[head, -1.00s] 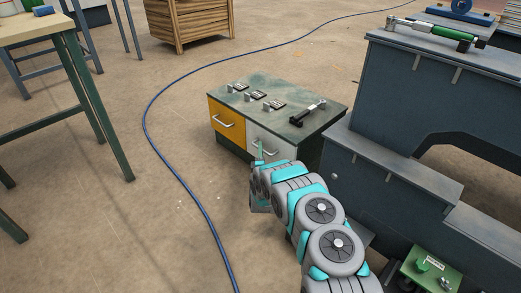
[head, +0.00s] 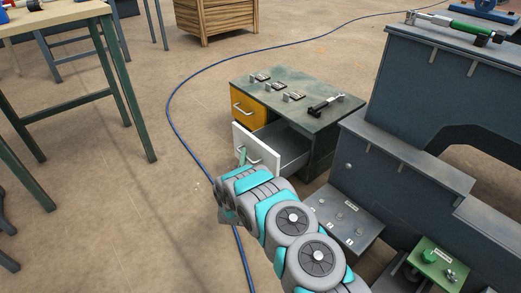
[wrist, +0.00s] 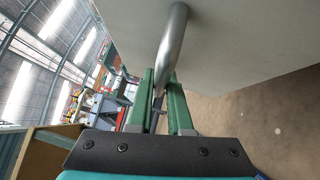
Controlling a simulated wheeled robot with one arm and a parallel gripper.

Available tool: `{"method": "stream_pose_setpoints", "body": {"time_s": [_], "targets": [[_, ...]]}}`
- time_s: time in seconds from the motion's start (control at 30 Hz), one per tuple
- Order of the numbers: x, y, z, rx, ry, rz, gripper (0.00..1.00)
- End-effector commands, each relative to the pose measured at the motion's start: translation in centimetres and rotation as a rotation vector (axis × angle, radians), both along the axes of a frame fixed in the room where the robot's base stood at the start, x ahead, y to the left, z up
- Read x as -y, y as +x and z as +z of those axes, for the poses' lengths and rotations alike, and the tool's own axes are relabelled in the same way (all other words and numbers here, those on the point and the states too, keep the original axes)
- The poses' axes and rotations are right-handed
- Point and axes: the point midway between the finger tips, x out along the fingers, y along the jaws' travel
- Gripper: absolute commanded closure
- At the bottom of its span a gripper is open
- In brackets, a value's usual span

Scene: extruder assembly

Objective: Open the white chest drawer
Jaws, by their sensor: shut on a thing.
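The white drawer (head: 255,149) of the small chest (head: 310,104) stands pulled out toward the lower left in the head view, with its grey inside showing. Its metal handle (wrist: 174,40) runs between the green fingers of my gripper (wrist: 165,92) in the wrist view. My gripper is shut on this handle, and the white drawer front (wrist: 235,40) fills the top of that view. In the head view my gripper (head: 241,157) is at the drawer front, partly hidden by my arm. The yellow drawer (head: 249,107) beside it is closed.
A black-handled tool (head: 323,104) and several small metal pieces lie on the chest top. A dark grey bench (head: 400,120) stands close on the right. A blue cable (head: 180,132) crosses the floor on the left. A wooden table (head: 60,13) stands at upper left.

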Motion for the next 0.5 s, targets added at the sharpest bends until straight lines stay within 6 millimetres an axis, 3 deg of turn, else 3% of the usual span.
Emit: {"method": "stream_pose_setpoints", "body": {"time_s": [0.03, 0.2, 0.5], "targets": [[-1.4, -0.9, -0.1, -0.006, -0.002, 0.005, 1.00], [-4.3, -3.0, -0.1, -0.005, 0.000, 0.004, 1.00], [-6.5, -4.7, -0.1, -0.002, 0.001, 0.001, 1.00]]}}
